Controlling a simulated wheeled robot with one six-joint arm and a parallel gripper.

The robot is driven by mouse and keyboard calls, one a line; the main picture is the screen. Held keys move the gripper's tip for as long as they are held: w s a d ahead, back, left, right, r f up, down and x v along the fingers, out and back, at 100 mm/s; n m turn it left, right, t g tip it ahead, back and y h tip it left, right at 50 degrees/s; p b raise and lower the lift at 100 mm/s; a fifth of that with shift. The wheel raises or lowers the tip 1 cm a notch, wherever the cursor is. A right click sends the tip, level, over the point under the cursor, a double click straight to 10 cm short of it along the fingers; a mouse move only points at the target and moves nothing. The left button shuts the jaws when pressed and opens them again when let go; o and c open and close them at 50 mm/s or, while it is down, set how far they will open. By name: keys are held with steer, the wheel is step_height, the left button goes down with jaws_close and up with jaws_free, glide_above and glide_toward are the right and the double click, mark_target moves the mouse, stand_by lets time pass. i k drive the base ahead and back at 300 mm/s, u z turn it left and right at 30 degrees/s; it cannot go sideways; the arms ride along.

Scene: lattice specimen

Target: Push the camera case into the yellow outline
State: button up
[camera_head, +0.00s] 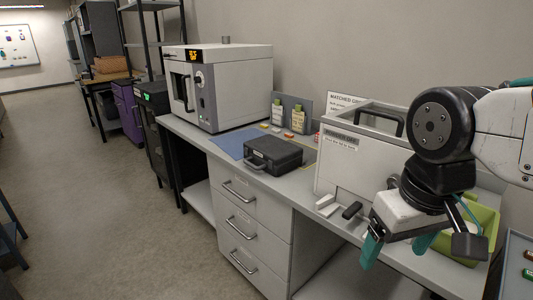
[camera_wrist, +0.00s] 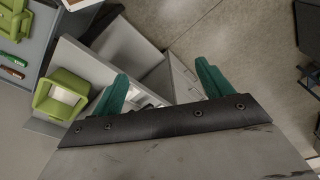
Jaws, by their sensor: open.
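The camera case (camera_head: 273,155) is a black case with a handle on its front side. My gripper (camera_head: 398,248) is at the right, in front of the counter's front edge and well apart from the case. Its teal fingers are spread and empty, and they also show in the wrist view (camera_wrist: 162,68). The case is not visible in the wrist view.
A white lidded box (camera_head: 345,160) with a black handle stands between the case and my gripper. A white oven-like machine (camera_head: 225,85) stands behind left. A green bin (camera_head: 483,228) is at right, also in the wrist view (camera_wrist: 62,95). Drawers (camera_head: 240,222) are below; floor at left is clear.

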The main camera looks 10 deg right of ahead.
mark_target(274, 155)
steer(key=u, duration=0.5)
steer(key=i, duration=0.5)
steer(key=u, duration=0.65)
steer(key=i, duration=1.35)
steer(key=z, duration=0.75)
